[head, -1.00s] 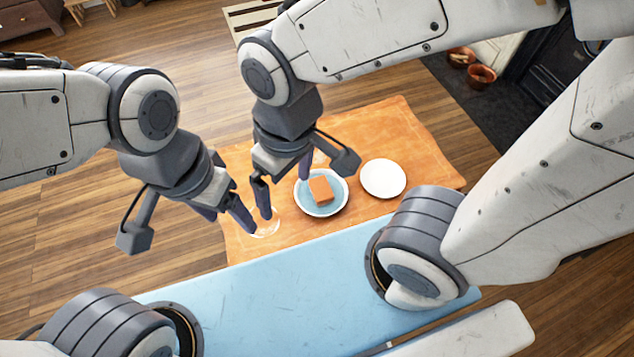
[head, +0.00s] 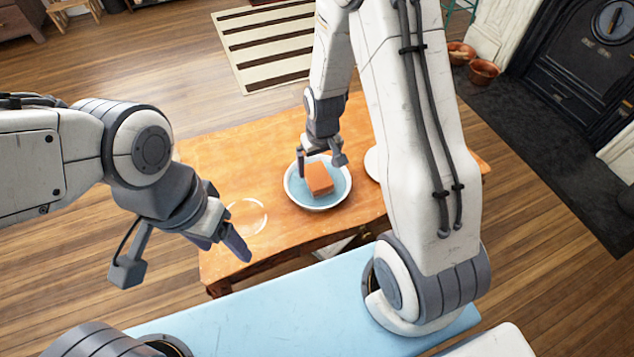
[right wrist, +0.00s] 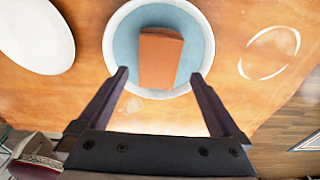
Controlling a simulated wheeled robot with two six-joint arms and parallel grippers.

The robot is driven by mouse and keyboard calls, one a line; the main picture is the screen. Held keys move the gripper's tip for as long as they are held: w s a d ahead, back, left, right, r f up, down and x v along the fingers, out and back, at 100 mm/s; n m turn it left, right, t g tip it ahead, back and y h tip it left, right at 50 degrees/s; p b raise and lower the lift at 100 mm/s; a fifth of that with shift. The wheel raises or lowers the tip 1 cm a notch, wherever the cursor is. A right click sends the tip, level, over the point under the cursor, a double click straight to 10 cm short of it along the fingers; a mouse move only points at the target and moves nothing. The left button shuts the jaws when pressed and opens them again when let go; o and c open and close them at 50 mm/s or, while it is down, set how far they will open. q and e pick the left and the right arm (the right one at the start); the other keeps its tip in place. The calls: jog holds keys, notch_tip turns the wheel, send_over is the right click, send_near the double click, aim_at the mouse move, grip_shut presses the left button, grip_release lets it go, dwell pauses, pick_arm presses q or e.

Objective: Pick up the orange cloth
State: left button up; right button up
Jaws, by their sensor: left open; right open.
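The orange cloth (head: 319,179) is a folded block lying in a blue bowl with a white rim (head: 290,193) on the wooden table. In the right wrist view the cloth (right wrist: 160,58) lies ahead of my right gripper (right wrist: 162,80), between the lines of its two open fingers, with the bowl (right wrist: 205,30) around it. My right gripper (head: 320,158) is open and empty, at the bowl's far side in the head view. My left gripper (head: 228,238) is open and empty, left of the bowl near the table's front left edge.
A clear glass dish (head: 247,216) stands on the table (head: 215,160) left of the bowl, close to my left gripper. A white plate (head: 371,165) right of the bowl is mostly hidden by my right arm; it also shows in the right wrist view (right wrist: 35,32).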

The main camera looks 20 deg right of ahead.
aim_at(317, 175)
jog(key=f, duration=0.2)
jog(key=f+b, duration=0.1)
jog(key=f, duration=0.1)
jog(key=w+f+b, duration=0.1)
jog(key=f, duration=0.1)
jog(key=shift+f, duration=0.4)
jog(key=c, duration=1.4)
jog(key=shift+w+r+p, duration=0.1)
jog(key=shift+r+p, duration=0.8)
jog(key=shift+r, duration=1.4)
jog(key=s+d+r, duration=0.4)
jog(key=s+d, duration=0.1)
jog(key=s+d+r, duration=0.2)
jog(key=s+d, duration=0.1)
jog(key=shift+s+d+r, duration=0.15)
jog(key=shift+s+r, duration=0.1)
